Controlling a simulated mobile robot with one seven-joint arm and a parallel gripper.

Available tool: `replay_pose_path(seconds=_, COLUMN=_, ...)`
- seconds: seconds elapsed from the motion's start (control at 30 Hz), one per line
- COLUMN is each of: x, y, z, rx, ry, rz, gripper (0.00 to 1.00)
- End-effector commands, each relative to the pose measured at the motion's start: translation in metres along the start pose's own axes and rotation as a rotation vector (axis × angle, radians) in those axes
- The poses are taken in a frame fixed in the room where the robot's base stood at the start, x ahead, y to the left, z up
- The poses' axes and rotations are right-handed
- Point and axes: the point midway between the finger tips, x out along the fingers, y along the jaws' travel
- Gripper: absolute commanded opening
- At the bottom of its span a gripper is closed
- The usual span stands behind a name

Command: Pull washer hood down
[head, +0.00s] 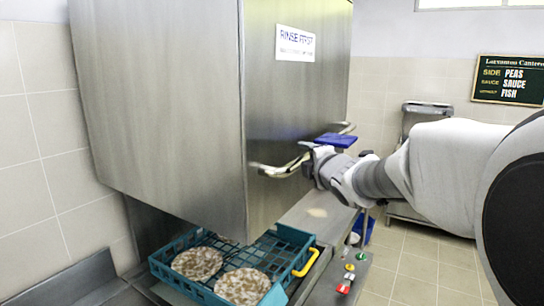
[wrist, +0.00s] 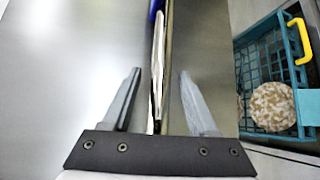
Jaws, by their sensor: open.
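The washer hood (head: 160,95) is a big steel box, raised, with its lower edge above a teal rack (head: 205,238). A shiny bar handle (head: 277,170) runs across its front face. My gripper (head: 308,165) is at the middle of this handle in the head view, in front of the hood. In the wrist view my gripper (wrist: 160,75) has its two fingers apart, with a narrow shiny strip, seemingly the handle (wrist: 158,60), running between them. I cannot tell whether either finger touches it. My gripper hides part of the handle in the head view.
The rack holds two speckled plates (head: 198,263) and has a yellow handle (head: 306,262). Red, green and yellow buttons (head: 348,276) sit on the panel to its right. A blue object (head: 335,140) shows behind my gripper. Open tiled floor (head: 420,268) lies to the right.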

Motion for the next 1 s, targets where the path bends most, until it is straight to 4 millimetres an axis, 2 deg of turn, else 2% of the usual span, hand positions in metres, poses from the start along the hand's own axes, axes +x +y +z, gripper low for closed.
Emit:
replay_pose_path(seconds=0.27, x=0.0011, y=-0.0002, z=-0.0001, rx=0.000, ry=0.000, rz=0.000, gripper=0.59)
replay_pose_path(seconds=0.6, x=0.0009, y=-0.0001, z=-0.0001, rx=0.000, ry=0.000, rz=0.000, gripper=0.00)
replay_pose_path(seconds=1.0, x=0.0008, y=-0.0001, z=-0.0001, rx=0.000, ry=0.000, rz=0.000, gripper=0.00)
